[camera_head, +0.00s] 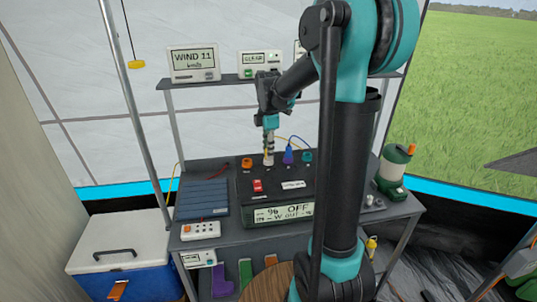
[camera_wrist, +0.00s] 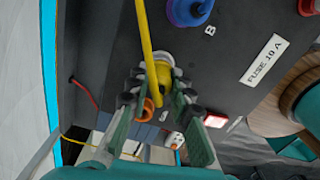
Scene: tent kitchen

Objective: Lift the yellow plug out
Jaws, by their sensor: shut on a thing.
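My gripper (camera_head: 268,147) points down over the back of the black power box (camera_head: 283,190). In the wrist view, its two fingers (camera_wrist: 162,92) are shut on the yellow plug (camera_wrist: 164,60), one on each side. A thick yellow cable (camera_wrist: 147,35) runs across the plug and between the fingers. In the head view the pale lower end of the plug (camera_head: 268,160) shows under the fingertips, at the box top. I cannot tell whether it sits in its socket or just above it.
A blue plug (camera_head: 288,155) with a cable stands right of my gripper. An orange socket (camera_head: 247,162) lies to the left and a teal one (camera_head: 307,156) further right. A red switch (camera_head: 257,186) is in front. A shelf (camera_head: 225,80) with displays is behind.

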